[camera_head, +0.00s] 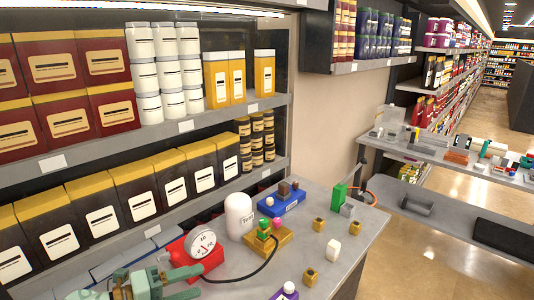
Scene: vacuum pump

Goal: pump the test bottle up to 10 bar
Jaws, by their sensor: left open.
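The white test bottle (239,214), lettered "Test", stands upright on the grey table beside a brass block (268,243) with green and pink knobs on top. A round white gauge (202,243) sits at the red unit (208,264), left of the bottle. Its scale shows a 10, but the needle reading is too small to tell. A black hose (262,268) curves from the brass block towards the red unit. My left gripper (190,281), with greenish jaws, is open at the lower left, in front of the red unit. My right gripper is not in view.
A blue block (284,199) with brown pieces is behind the brass block. Stocked shelves (170,128) rise behind the table.

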